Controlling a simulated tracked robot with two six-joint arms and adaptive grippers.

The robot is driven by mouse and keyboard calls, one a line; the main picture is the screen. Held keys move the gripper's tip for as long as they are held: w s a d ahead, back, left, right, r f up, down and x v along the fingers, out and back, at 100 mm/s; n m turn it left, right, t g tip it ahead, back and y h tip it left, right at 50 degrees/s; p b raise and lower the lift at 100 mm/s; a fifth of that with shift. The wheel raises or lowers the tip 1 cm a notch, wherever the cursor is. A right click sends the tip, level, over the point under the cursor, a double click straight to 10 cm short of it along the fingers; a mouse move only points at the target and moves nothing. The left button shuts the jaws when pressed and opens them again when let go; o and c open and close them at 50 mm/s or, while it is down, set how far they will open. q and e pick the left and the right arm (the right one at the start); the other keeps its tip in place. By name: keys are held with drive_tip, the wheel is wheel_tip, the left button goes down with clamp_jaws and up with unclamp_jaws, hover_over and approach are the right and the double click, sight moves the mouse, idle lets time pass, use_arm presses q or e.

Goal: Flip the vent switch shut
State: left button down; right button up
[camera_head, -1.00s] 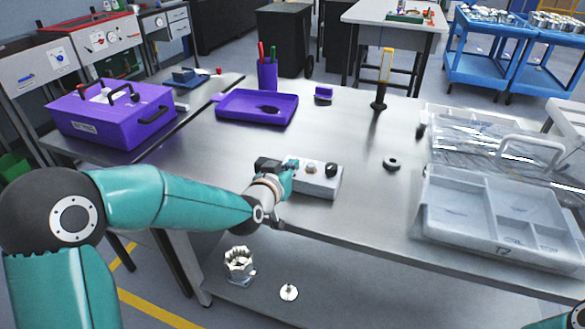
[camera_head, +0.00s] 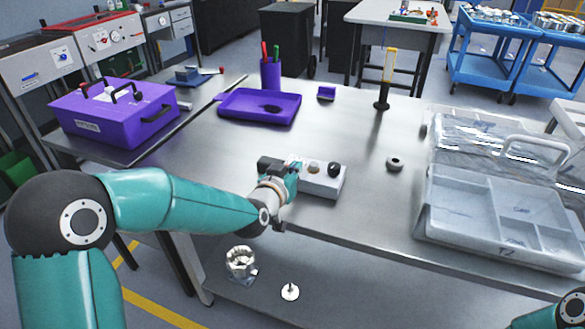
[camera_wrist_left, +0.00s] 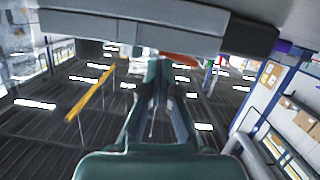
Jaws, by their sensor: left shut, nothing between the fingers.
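A small pale grey control box (camera_head: 322,183) sits near the front edge of the steel table. Its top carries a tan round part (camera_head: 314,168) and a black knob (camera_head: 334,170). My left gripper (camera_head: 293,174) is shut and empty at the box's left end, and hides that part of its top. In the left wrist view the shut fingers (camera_wrist_left: 158,72) reach toward the grey box (camera_wrist_left: 130,32) and an orange-red part (camera_wrist_left: 180,60). I cannot tell whether they touch. The vent switch and its position cannot be made out. My right gripper is out of view.
A clear compartment case (camera_head: 480,247) takes up the table's right side.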

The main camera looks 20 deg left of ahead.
use_arm(q)
drive_tip(key=shift+d+r, duration=0.1)
drive_tip(key=shift+r, duration=0.4)
drive_tip(key=s+r, duration=0.5)
drive_tip(key=s, duration=0.4)
drive_tip(key=shift+s+p, duration=0.35)
drive_tip(key=shift+p, duration=0.1)
